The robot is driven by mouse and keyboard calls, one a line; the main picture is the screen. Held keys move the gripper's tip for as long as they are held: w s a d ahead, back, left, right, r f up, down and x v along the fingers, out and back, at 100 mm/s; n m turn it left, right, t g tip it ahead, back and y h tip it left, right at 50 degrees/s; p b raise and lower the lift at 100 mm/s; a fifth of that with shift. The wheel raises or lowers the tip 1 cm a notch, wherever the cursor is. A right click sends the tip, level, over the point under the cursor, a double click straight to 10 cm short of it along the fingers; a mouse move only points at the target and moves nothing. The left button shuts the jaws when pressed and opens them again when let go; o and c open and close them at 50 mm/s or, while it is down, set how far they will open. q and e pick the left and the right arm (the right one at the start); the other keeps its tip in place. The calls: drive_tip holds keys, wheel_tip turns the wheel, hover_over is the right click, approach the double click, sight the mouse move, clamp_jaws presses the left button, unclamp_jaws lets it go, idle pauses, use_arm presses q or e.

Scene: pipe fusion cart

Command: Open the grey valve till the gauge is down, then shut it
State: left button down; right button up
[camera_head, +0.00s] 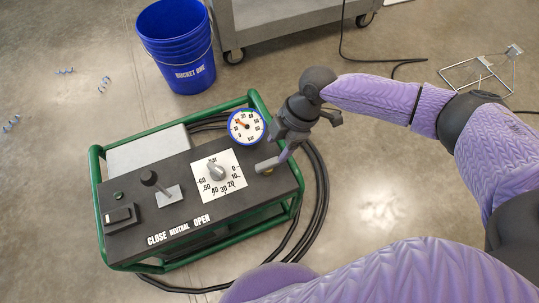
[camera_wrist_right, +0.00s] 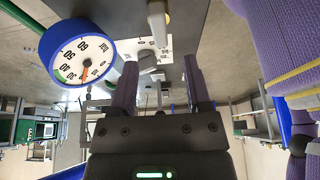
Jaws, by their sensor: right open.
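The grey valve's lever (camera_head: 266,165) is at the right end of the cart's dark panel, over a brass fitting; it shows at the top of the right wrist view (camera_wrist_right: 157,22). My right gripper (camera_head: 284,154) is open just beside the lever, fingers pointing down towards the panel. In the right wrist view the jaws (camera_wrist_right: 160,85) are apart with nothing between them, and the lever lies beyond their tips. The blue-rimmed gauge (camera_head: 246,126) has an orange needle pointing to its upper left; it also shows in the wrist view (camera_wrist_right: 78,52). My left gripper is out of view.
The panel of the green-framed cart (camera_head: 95,165) also carries a grey knob on a white dial (camera_head: 217,172), a black-knobbed lever (camera_head: 150,178) and a black switch box (camera_head: 121,217). Black hoses (camera_head: 322,190) loop beside it.

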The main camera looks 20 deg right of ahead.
sight(268, 163)
drive_tip(key=b+x, duration=0.2)
drive_tip(key=x, duration=0.4)
drive_tip(key=shift+f+b, duration=0.1)
drive_tip(key=shift+b, duration=0.25)
drive_tip(key=shift+a+f, duration=0.1)
drive_tip(key=shift+f, duration=0.05)
clamp_jaws()
